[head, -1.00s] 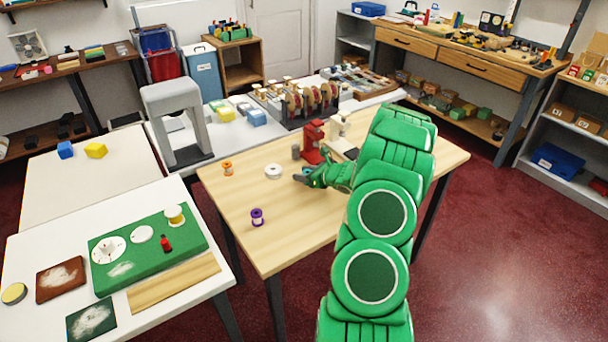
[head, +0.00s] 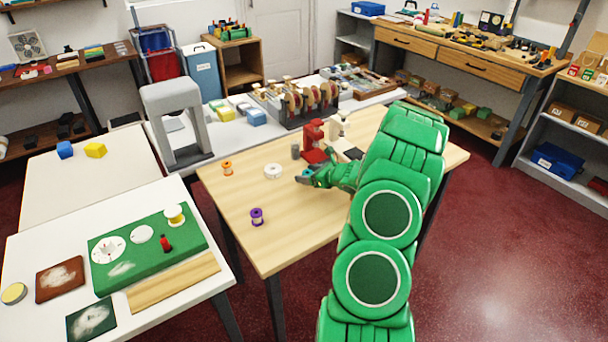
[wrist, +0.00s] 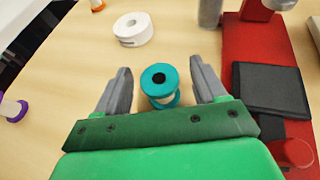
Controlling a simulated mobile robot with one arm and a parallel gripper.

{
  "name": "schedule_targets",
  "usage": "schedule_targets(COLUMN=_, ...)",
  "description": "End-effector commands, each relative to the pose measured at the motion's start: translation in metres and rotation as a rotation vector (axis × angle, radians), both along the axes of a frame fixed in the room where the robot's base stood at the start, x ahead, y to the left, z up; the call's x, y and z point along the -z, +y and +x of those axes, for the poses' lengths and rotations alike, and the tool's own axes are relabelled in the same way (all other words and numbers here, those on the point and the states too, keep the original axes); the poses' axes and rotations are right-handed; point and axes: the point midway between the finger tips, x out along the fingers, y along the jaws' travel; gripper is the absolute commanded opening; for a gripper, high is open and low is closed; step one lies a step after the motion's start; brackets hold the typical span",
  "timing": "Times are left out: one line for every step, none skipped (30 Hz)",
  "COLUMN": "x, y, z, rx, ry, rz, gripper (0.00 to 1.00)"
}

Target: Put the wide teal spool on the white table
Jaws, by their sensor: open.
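The teal spool (wrist: 159,83) stands upright on the wooden table (head: 230,197), between the two fingers of my gripper (wrist: 160,92) in the wrist view. A gap shows on each side of it, so the fingers are apart from it. My gripper is open. In the head view my gripper (head: 310,177) is low over the wooden table, and only a bit of the teal spool (head: 306,172) shows beside it.
A white roll (wrist: 133,29) lies just beyond the spool. A red press (head: 314,140) stands close by; its red base (wrist: 245,60) is right of the fingers. An orange spool (head: 227,168) and a purple spool (head: 257,217) stand on the wooden table. A cream table (head: 90,185) has free room.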

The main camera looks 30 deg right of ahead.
Motion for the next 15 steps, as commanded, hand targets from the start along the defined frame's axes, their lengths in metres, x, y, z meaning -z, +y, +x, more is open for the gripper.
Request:
schedule_targets(x=-0.004, y=-0.003, z=-0.007, rx=0.003, ry=-0.002, rz=0.0, gripper=0.71)
schedule_targets(x=-0.006, y=-0.005, z=-0.011, rx=0.002, ry=-0.001, rz=0.0, gripper=0.71)
schedule_targets(x=-0.008, y=-0.007, z=-0.016, rx=0.004, ry=-0.001, rz=0.001, gripper=0.71)
schedule_targets(x=-0.009, y=-0.008, z=-0.02, rx=0.003, ry=-0.001, rz=0.0, gripper=0.71)
schedule_targets(x=-0.011, y=-0.009, z=-0.024, rx=0.003, ry=-0.001, rz=0.0, gripper=0.71)
schedule_targets(x=-0.013, y=-0.011, z=-0.029, rx=0.003, ry=-0.001, rz=0.0, gripper=0.71)
schedule_targets(x=-0.014, y=-0.011, z=-0.032, rx=0.002, ry=0.0, rz=-0.001, gripper=0.71)
schedule_targets(x=-0.015, y=-0.012, z=-0.034, rx=0.002, ry=0.0, rz=0.0, gripper=0.71)
schedule_targets(x=-0.017, y=-0.013, z=-0.038, rx=0.002, ry=0.0, rz=0.0, gripper=0.71)
schedule_targets(x=-0.018, y=-0.014, z=-0.04, rx=0.001, ry=-0.001, rz=0.0, gripper=0.71)
schedule_targets(x=-0.019, y=-0.014, z=-0.041, rx=0.001, ry=-0.001, rz=0.0, gripper=0.71)
schedule_targets(x=-0.019, y=-0.015, z=-0.043, rx=0.001, ry=-0.001, rz=0.001, gripper=0.71)
schedule_targets(x=-0.02, y=-0.015, z=-0.044, rx=0.001, ry=-0.001, rz=0.001, gripper=0.71)
schedule_targets(x=-0.02, y=-0.015, z=-0.045, rx=0.001, ry=-0.001, rz=0.001, gripper=0.71)
schedule_targets(x=-0.02, y=-0.015, z=-0.046, rx=0.0, ry=-0.001, rz=0.001, gripper=0.71)
